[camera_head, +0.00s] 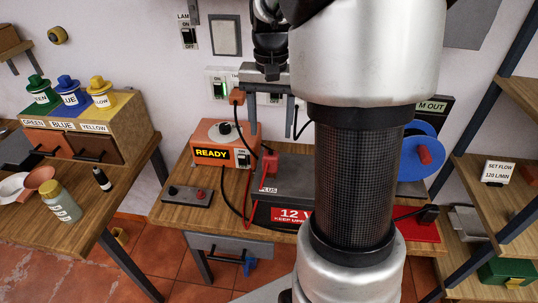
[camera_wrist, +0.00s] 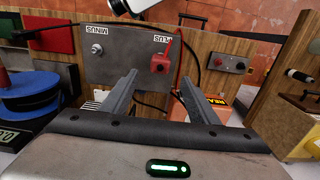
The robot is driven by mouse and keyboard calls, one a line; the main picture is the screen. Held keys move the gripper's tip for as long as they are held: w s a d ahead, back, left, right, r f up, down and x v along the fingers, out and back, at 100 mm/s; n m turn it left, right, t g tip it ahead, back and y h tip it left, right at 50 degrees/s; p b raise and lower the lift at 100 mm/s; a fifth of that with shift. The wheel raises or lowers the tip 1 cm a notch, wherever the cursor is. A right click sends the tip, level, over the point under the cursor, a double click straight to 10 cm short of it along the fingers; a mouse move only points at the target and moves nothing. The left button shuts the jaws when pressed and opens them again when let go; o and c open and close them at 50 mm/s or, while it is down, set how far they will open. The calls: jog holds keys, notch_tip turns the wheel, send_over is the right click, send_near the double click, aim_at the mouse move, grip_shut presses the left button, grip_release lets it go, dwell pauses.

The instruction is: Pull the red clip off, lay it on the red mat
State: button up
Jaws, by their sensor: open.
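The red clip (camera_head: 269,163) sits upright at the PLUS end of the grey-topped battery (camera_head: 290,188). In the wrist view the clip (camera_wrist: 160,63) shows ahead of my fingertips, roughly between them, with a red lead beside it. My gripper (camera_head: 270,127) is open and empty, pointing down above the clip and apart from it. Its two fingers also show in the wrist view (camera_wrist: 158,82). The red mat (camera_head: 424,231) lies on the bench right of the battery, partly hidden by my arm. It shows at upper left in the wrist view (camera_wrist: 57,40).
An orange charger reading READY (camera_head: 222,147) stands left of the battery, with a black cable between them. A small switch box (camera_head: 187,195) is in front. A blue reel (camera_head: 424,150) stands behind the mat. A dark clamp (camera_head: 428,214) is at the mat. The MINUS bolt (camera_wrist: 97,48) is bare.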

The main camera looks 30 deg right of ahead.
aim_at(271, 153)
notch_tip(271, 153, down, 12)
jog(key=shift+r, duration=0.1)
dwell(0.4)
jog(key=c, duration=1.2)
jog(key=shift+r+p, duration=1.1)
jog(key=shift+r, duration=0.65)
jog(key=shift+c, duration=0.2)
jog(key=shift+r, duration=0.1)
jog(key=shift+r+p, duration=1.5)
jog(key=shift+r, duration=0.45)
